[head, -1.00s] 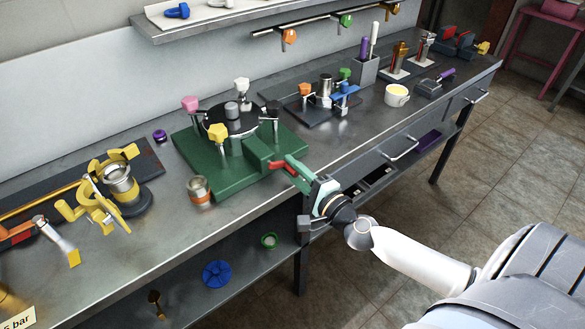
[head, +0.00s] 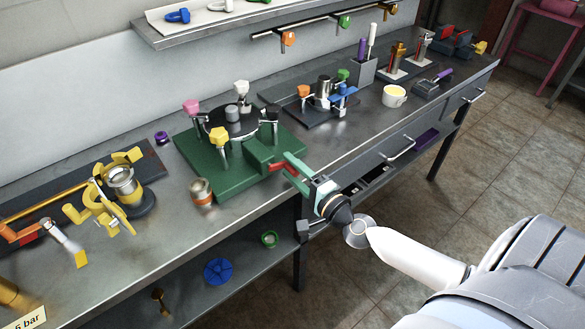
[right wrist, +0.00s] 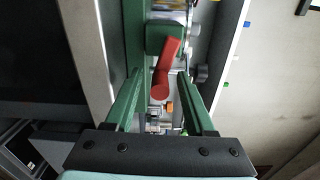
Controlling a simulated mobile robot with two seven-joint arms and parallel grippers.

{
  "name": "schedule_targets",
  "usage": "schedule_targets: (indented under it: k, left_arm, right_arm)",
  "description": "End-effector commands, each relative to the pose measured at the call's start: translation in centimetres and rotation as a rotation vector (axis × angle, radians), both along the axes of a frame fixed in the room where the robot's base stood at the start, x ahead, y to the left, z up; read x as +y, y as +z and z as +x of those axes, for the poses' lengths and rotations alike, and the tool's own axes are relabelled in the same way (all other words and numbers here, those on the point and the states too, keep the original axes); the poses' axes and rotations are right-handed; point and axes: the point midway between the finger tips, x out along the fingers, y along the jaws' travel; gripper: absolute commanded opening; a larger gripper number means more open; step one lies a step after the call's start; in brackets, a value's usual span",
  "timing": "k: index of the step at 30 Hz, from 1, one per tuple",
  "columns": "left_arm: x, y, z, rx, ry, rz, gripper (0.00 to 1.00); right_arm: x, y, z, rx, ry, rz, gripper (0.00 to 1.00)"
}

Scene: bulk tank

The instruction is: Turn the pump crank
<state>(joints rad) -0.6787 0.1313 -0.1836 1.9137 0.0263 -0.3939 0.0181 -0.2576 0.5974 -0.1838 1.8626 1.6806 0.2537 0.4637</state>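The pump is a green block with a black round top (head: 232,122) on a green base plate (head: 225,178) near the bench's front edge. Its red crank (head: 283,168) sticks out at the plate's front right. My right gripper (head: 282,163) has green fingers and reaches in from the right at the crank. In the right wrist view the red crank (right wrist: 163,75) lies between the two spread fingers (right wrist: 159,78), its round end facing the camera. Gaps show on both sides of it, so the gripper is open. My left gripper is not in view.
A copper-coloured cup (head: 201,192) stands by the plate's front left corner. A yellow-handled fixture (head: 125,185) is further left, and a dark plate with clamps (head: 315,105) is behind right. A drawer handle (head: 398,150) projects from the bench front.

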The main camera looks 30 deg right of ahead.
Motion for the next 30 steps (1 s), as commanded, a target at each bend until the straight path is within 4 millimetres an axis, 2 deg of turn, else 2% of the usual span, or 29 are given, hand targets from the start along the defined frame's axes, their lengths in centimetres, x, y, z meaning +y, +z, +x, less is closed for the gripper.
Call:
schedule_targets:
  k: [7,11,30]
  left_arm:
    - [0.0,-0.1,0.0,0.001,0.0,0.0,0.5]
    - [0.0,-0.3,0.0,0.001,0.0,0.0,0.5]
    - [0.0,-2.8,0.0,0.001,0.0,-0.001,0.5]
  right_arm:
    - [-0.1,0.1,-0.1,-0.002,-0.001,0.0,0.55]
    - [-0.2,0.0,-1.0,-0.001,-0.002,0.0,0.55]
    - [-0.8,-0.2,-10.2,0.001,0.001,-0.001,0.55]
